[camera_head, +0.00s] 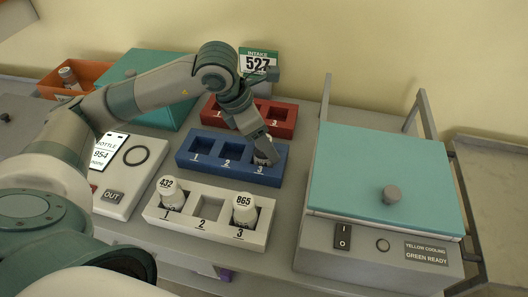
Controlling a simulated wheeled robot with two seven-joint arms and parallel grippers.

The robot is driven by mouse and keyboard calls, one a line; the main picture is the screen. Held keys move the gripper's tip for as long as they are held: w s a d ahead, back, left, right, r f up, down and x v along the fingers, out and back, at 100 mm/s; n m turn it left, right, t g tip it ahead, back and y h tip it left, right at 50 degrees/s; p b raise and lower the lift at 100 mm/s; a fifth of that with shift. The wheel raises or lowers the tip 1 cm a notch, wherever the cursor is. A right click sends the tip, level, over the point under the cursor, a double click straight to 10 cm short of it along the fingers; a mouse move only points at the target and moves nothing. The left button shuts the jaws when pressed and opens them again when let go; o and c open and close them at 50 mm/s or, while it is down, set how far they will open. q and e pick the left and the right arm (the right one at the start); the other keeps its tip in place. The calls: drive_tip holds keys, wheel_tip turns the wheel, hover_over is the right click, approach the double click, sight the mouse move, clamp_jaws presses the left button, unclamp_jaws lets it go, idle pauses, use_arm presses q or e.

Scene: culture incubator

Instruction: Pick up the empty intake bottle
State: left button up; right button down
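My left gripper (262,138) reaches down over slot 3 of the blue rack (188,163). A white bottle (262,157) stands in that slot, partly hidden by the gripper; whether the fingers grip it is not clear. Slots 1 and 2 of the blue rack look empty. The white rack (205,232) holds bottle 432 (170,194) in slot 1 and bottle 865 (244,211) in slot 3, with its middle slot empty. An intake sign (258,63) reading 527 stands behind the red rack (283,113). My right gripper is out of view.
A teal-lidded box (385,170) with a grey knob stands at the right. An orange bin (85,72) with a bottle (68,77) and another teal box (150,62) are at the back left. A pale station (128,185) with a ring mark and a bottle display lies left of the racks.

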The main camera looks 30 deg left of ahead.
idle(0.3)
use_arm(q)
drive_tip(key=c, duration=1.4)
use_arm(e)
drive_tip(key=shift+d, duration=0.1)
use_arm(q)
drive_tip(key=shift+r, duration=0.1)
